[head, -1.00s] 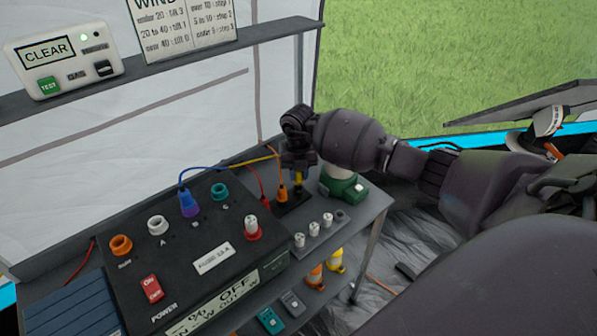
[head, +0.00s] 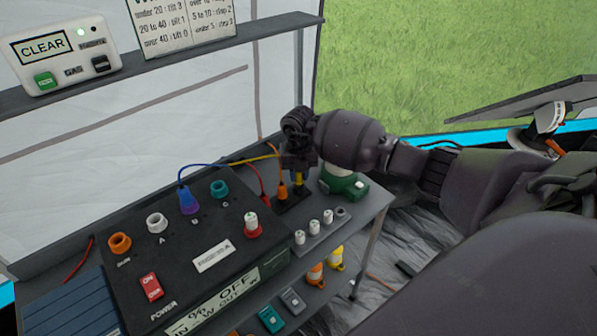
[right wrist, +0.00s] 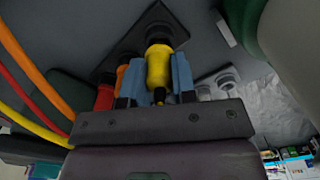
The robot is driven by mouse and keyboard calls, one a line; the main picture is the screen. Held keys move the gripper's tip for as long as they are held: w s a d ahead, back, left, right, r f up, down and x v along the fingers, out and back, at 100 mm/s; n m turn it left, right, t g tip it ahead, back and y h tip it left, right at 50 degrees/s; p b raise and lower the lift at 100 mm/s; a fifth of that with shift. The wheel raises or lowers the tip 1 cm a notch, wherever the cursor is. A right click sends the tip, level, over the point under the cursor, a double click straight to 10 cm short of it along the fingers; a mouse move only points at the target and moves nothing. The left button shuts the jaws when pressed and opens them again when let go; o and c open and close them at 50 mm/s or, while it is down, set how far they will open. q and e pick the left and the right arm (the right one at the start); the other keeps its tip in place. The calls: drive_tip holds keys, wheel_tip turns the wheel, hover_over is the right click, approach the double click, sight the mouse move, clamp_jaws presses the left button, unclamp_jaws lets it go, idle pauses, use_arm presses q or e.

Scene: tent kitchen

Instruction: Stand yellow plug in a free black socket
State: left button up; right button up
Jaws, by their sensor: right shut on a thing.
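My right gripper (head: 299,170) is shut on the yellow plug (head: 299,182), pointing down over the black socket strip (head: 306,196) at the shelf's back right. In the right wrist view the yellow plug (right wrist: 158,65) is between the two blue fingertips (right wrist: 160,78). Its far end meets a dark round socket ring on the black strip (right wrist: 165,13); I cannot tell how deep it sits. An orange plug (head: 282,193) stands in the strip beside it, and a red plug (right wrist: 105,96) stands beyond the orange one. My left gripper is not in view.
A black control box (head: 185,265) with coloured sockets and a blue plug (head: 189,202) stands left. Several white-topped pegs (head: 314,228) are in front of the strip. A green-based object (head: 345,186) is close right of the gripper. Cables (right wrist: 40,65) run beside the plugs.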

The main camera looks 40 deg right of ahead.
drive_tip(key=shift+f, duration=0.75)
drive_tip(key=o, duration=1)
wheel_tip(320, 180, up, 10)
drive_tip(key=shift+f+p, duration=0.15)
drive_tip(key=shift+p, duration=0.35)
drive_tip(key=shift+r, duration=0.55)
